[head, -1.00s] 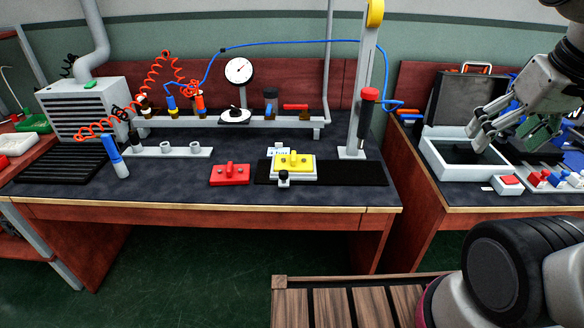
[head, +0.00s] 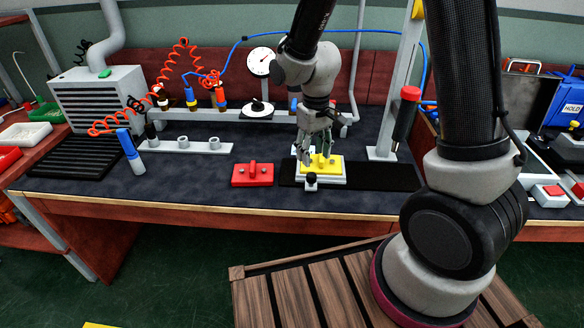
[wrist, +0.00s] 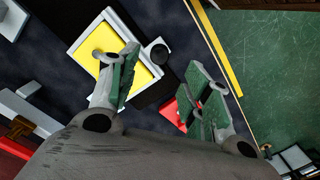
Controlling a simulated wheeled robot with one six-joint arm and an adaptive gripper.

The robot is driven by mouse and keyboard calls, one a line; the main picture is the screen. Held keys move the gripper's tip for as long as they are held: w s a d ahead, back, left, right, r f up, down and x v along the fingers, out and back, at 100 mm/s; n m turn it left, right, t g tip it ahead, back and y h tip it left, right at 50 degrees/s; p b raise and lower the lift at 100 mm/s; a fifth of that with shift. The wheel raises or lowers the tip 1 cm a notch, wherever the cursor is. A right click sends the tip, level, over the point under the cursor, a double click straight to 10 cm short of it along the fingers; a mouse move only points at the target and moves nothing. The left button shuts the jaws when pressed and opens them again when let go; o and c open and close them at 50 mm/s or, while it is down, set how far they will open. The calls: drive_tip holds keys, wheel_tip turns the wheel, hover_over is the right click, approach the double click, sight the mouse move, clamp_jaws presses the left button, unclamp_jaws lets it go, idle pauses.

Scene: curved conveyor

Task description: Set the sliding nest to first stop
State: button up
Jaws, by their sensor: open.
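The sliding nest, a white tray (head: 334,182) holding a yellow plate (head: 330,166), sits toward the left end of a black track (head: 385,178). A black knob (head: 311,178) is on its front side. My gripper (head: 318,158) is open over the nest, its fingers partly covering the yellow plate. In the wrist view my gripper (wrist: 165,88) has its fingers spread, with nothing between them. The yellow plate (wrist: 93,43) is partly behind one finger there, and the knob (wrist: 158,51) shows beside the tray. Contact cannot be told. Any stop marks are not visible.
A red block (head: 253,175) lies left of the track. A grey holder strip (head: 185,147) is farther left, and a post with a red-topped tool (head: 406,115) stands behind the track. The track right of the nest is clear. The bench's front edge (head: 230,207) is close.

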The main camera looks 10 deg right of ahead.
sight(312, 175)
wheel_tip(312, 175, down, 8)
drive_tip(key=shift+r, duration=0.1)
idle(0.4)
clamp_jaws()
